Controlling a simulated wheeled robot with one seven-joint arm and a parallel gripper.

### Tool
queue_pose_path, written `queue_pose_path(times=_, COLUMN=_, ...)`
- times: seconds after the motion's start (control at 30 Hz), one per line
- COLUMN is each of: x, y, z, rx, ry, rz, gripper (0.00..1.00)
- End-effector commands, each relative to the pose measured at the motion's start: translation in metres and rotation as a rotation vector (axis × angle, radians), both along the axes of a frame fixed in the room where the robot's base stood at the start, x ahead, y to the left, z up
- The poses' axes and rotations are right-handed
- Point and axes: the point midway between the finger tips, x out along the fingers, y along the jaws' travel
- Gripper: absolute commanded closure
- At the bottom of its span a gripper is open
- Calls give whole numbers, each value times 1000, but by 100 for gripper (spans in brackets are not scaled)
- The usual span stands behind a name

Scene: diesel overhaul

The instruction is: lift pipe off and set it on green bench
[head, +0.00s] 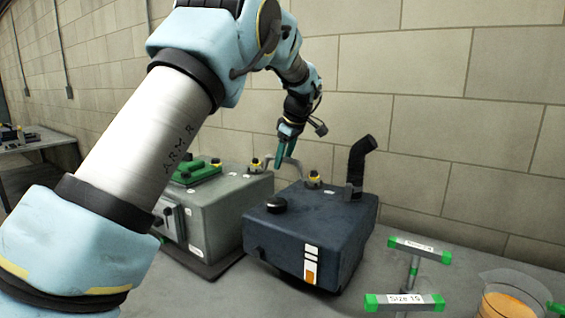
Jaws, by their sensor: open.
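A thin grey pipe (272,168) arches between two yellow-topped fittings, one on the grey box (232,205) and one on the dark blue box (318,222). My gripper (286,157) points down with its two teal fingers apart, right at the top of the pipe. The fingers overlap the pipe in the picture, and I cannot tell whether they touch it. A black bent pipe (358,165) stands upright on the back right of the blue box. I see no bench that is clearly green.
Green parts (195,174) lie on the grey box. Grey tools with green ends (405,302) and a beaker of orange liquid (507,302) stand at the right. A brick wall (440,110) is close behind. A pale bench (38,142) stands far left.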

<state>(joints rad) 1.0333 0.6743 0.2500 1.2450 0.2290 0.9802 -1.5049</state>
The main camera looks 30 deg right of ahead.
Motion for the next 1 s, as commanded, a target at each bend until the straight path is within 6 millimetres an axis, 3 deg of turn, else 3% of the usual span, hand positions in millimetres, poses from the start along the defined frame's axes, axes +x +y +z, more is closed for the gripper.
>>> queue_pose_path(times=0.33, x=5, y=0, z=-11, rx=-1, ry=-1, rz=1, gripper=43)
queue_pose_path(times=0.83, x=4, y=0, z=-10, rx=-1, ry=-1, rz=1, gripper=98)
queue_pose_path(times=1.0, x=4, y=0, z=-10, rx=-1, ry=-1, rz=1, gripper=100)
